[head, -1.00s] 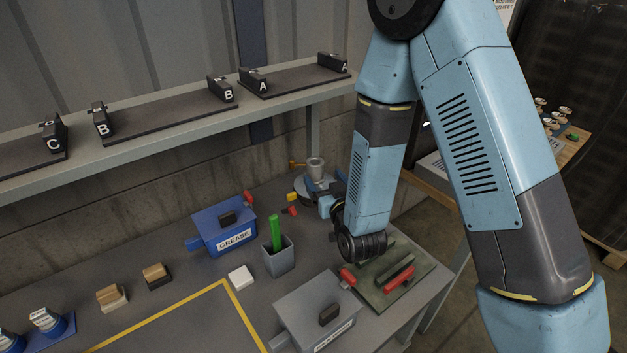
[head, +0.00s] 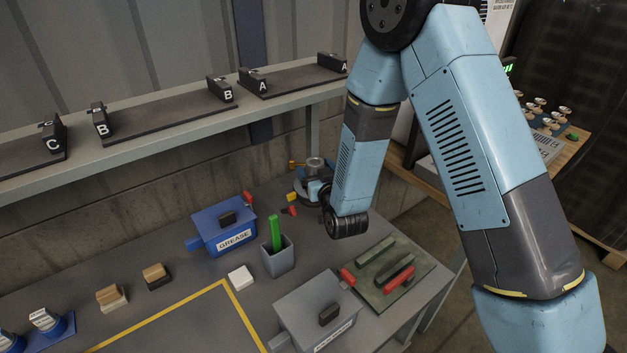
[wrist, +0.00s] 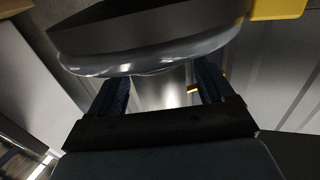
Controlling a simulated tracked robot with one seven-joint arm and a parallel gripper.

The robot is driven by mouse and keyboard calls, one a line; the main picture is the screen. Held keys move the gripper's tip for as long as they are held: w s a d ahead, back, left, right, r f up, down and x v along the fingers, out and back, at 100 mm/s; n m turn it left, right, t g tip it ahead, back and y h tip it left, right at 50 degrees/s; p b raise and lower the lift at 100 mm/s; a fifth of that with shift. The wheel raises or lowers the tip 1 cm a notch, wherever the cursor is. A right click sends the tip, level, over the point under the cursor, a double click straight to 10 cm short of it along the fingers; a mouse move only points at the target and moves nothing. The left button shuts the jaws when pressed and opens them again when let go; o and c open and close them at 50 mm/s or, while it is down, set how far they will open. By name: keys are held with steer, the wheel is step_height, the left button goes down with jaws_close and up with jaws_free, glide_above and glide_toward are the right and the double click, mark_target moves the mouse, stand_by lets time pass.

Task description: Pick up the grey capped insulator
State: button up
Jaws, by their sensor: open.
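The grey capped insulator (head: 314,163) appears to be the round grey piece with a lighter upright cap at the table's back right, near the wall. My gripper (head: 317,183) is right at it in the head view and covers part of its disc. In the wrist view, the glossy grey disc (wrist: 140,66) fills the top. The two dark blue fingers of my gripper (wrist: 160,85) are apart, with a pale metal surface showing between them. Contact with the cap cannot be made out.
A yellow block (head: 292,197) and small red pieces lie just in front. A blue grease box (head: 224,225), a grey cup (head: 278,256) with a green stick, a grey lidded box (head: 315,306) and a green mat (head: 392,280) stand nearer. A shelf (head: 180,127) runs above the back.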

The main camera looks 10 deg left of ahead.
steer(key=shift+c, duration=0.2)
steer(key=c, duration=1.2)
steer(key=shift+r, duration=0.1)
